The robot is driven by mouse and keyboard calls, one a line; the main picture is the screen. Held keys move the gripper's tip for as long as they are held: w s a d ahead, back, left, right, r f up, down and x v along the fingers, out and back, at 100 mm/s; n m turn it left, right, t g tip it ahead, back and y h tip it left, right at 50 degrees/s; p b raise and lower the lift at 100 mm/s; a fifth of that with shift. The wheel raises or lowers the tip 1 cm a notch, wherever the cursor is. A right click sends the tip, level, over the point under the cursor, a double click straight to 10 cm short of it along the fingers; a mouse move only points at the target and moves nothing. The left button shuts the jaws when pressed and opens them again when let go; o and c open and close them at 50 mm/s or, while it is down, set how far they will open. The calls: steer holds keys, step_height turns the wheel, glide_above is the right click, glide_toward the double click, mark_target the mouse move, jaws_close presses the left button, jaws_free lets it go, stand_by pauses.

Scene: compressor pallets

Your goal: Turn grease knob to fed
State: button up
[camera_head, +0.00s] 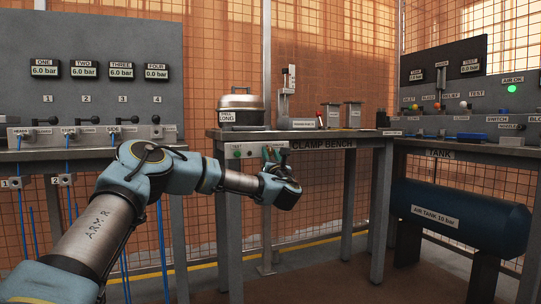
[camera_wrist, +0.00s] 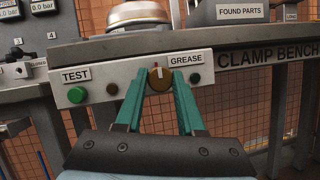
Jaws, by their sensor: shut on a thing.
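The grease knob (camera_wrist: 160,78) is a round dark and orange-brown knob with a pale pointer mark near its top, pointing roughly up. It sits on the grey front panel beside the GREASE label (camera_wrist: 187,60). My gripper (camera_wrist: 160,80) has its two green fingers on either side of the knob, shut on it. In the head view my gripper (camera_head: 273,155) is at the clamp bench panel, and the knob is too small or hidden to make out there.
A green TEST button (camera_wrist: 77,95) is left of the knob. The clamp bench (camera_head: 330,143) carries a pot (camera_head: 241,103) and a FOUND PARTS box (camera_wrist: 243,12) above. The air tank (camera_head: 455,215) stands at right.

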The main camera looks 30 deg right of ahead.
jaws_close()
steer(key=shift+r, duration=0.1)
